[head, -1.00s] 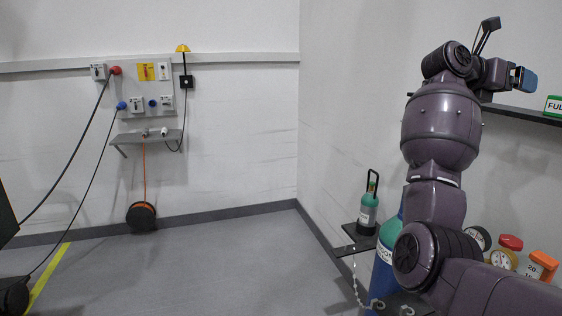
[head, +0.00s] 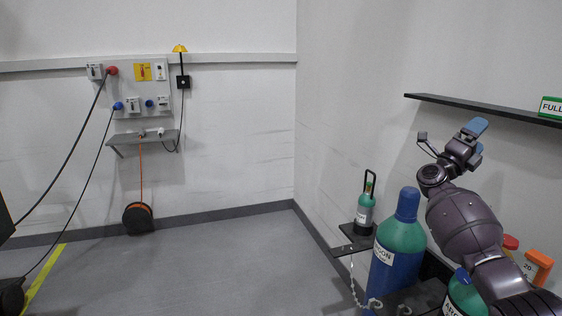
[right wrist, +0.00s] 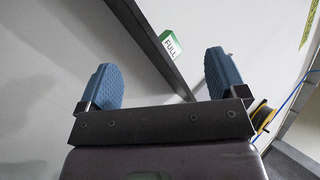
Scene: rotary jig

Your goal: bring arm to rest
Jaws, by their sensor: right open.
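My right arm reaches up from the lower right in the head view. Its gripper (head: 475,132) is raised in front of the right wall, just below the dark shelf (head: 480,107). In the right wrist view the two blue fingers of the right gripper (right wrist: 165,80) stand wide apart with nothing between them but the wall and shelf behind. My left gripper is not in view.
A green FULL sign (head: 551,107) stands on the shelf; it also shows in the right wrist view (right wrist: 170,44). Gas cylinders (head: 400,240) and a small bottle (head: 365,208) stand below. Orange-lidded (head: 538,264) and red-lidded containers are beside my arm.

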